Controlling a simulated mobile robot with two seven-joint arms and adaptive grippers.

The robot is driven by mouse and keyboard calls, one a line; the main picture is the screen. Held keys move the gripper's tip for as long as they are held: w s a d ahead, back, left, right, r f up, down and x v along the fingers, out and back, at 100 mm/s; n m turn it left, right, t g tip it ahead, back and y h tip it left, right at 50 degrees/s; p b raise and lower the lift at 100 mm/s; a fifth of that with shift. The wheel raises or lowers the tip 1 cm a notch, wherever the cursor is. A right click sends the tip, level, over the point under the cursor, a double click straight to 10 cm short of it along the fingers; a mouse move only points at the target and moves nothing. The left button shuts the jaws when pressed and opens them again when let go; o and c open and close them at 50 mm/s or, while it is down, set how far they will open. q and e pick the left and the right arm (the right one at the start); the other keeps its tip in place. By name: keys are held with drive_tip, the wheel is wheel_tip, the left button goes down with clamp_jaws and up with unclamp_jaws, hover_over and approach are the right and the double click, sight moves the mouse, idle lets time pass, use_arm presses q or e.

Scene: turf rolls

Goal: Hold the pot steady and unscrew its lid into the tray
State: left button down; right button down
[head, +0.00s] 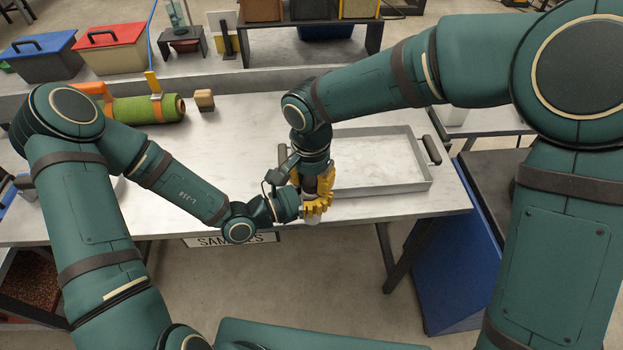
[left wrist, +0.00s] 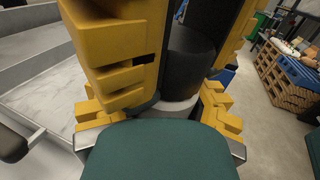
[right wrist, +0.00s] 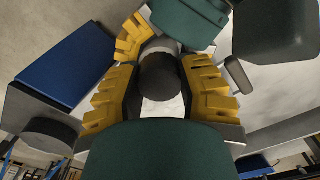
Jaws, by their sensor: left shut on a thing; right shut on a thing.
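The pot is a small pale cylinder with a dark lid; its pale lower end (head: 313,219) shows under the yellow fingers in the head view. My left gripper (head: 316,205) comes in from the left and is shut on the pot body, which also shows in the left wrist view (left wrist: 174,110). My right gripper (head: 312,181) comes from above and is shut on the dark lid (right wrist: 160,78), with a finger on each side of it. The lid sits on the pot. The grey tray (head: 380,189) lies on the table just right of the grippers, its visible floor empty.
A green turf roll (head: 140,109) with an orange strap and a small wooden block (head: 204,99) lie at the back left. Lidded bins (head: 110,50) stand behind. A blue panel (head: 440,265) leans at the right.

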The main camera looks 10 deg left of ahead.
drive_tip(key=c, duration=0.7)
unclamp_jaws()
drive_tip(key=shift+o, duration=0.2)
wheel_tip(320, 180, up, 4)
drive_tip(key=shift+r, duration=0.1)
drive_tip(key=shift+o, duration=0.5)
drive_tip(key=shift+r, duration=0.15)
drive_tip(key=m, duration=0.1)
drive_tip(key=r+m, duration=0.1)
drive_tip(key=m, duration=0.1)
drive_tip(key=shift+s, duration=0.15)
wheel_tip(320, 180, up, 2)
drive_tip(key=m, duration=0.3)
drive_tip(key=shift+r+m, duration=0.15)
drive_tip(key=shift+m, duration=0.15)
drive_tip(key=shift+f, duration=3.95)
